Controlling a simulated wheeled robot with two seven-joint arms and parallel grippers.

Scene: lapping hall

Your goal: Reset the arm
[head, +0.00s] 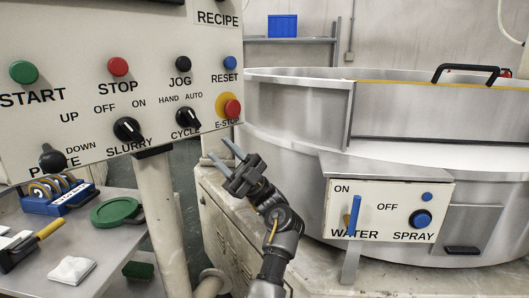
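A control panel (80,125) fills the upper left. Its blue RESET button (230,62) sits near the right edge, above the red E-STOP button (232,108) on its yellow base. My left gripper (217,150) is below the panel's lower right corner, below the E-STOP and CYCLE knob (187,117). Its two thin fingers are apart with nothing between them, and they point up and left. It looks apart from the panel, though the depth gap is hard to judge. My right gripper is out of view.
A grey post (165,220) holds up the panel. At right is a large round metal machine (420,155) with a WATER/SPRAY box (385,195). A metal bench (110,265) at lower left carries a blue rack (58,200), a green disc (117,211) and a white cloth (73,270).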

